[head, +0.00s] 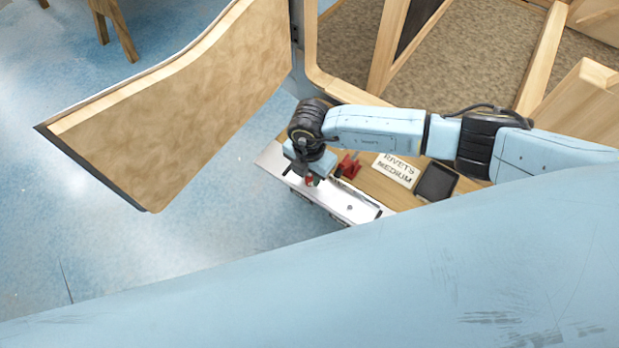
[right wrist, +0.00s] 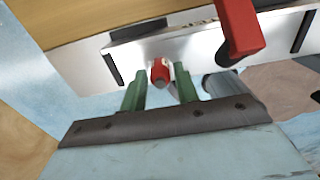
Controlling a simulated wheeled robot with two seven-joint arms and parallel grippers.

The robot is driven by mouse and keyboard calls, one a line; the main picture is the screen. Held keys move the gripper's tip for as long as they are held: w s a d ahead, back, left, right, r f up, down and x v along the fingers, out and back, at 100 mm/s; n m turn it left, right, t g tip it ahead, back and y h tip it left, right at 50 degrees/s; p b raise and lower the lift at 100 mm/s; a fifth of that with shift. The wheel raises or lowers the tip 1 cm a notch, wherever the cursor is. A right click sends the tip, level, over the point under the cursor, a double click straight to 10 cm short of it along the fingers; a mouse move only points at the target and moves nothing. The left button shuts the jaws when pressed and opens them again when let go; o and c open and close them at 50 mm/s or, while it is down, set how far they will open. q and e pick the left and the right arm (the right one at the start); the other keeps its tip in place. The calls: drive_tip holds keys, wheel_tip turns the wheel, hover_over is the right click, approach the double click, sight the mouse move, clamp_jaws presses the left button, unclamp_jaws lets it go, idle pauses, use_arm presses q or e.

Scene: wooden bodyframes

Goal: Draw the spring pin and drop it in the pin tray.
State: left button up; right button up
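A red-headed pin (right wrist: 160,70), which looks like the spring pin, sits at a pale metal strip in the right wrist view. A bit of red (head: 309,180) also shows just below the gripper in the head view. My right gripper (right wrist: 159,85) is open, its two green fingers on either side of the red head with a gap on each side. In the head view the right gripper (head: 308,176) points down at the left end of the metal strip. A dark, shallow tray (head: 436,182), possibly the pin tray, lies on the wooden board. My left gripper is not in view.
A red bracket-like part (right wrist: 240,30) stands close right of the fingers; it also shows in the head view (head: 349,167). A wooden panel (head: 180,110) stands at left. A large pale blue surface fills the foreground.

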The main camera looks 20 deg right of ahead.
sight(309, 175)
clamp_jaws()
drive_tip(key=shift+r+p, duration=0.75)
drive_tip(key=shift+p, duration=0.05)
idle(0.3)
drive_tip(key=shift+r+p, duration=1.5)
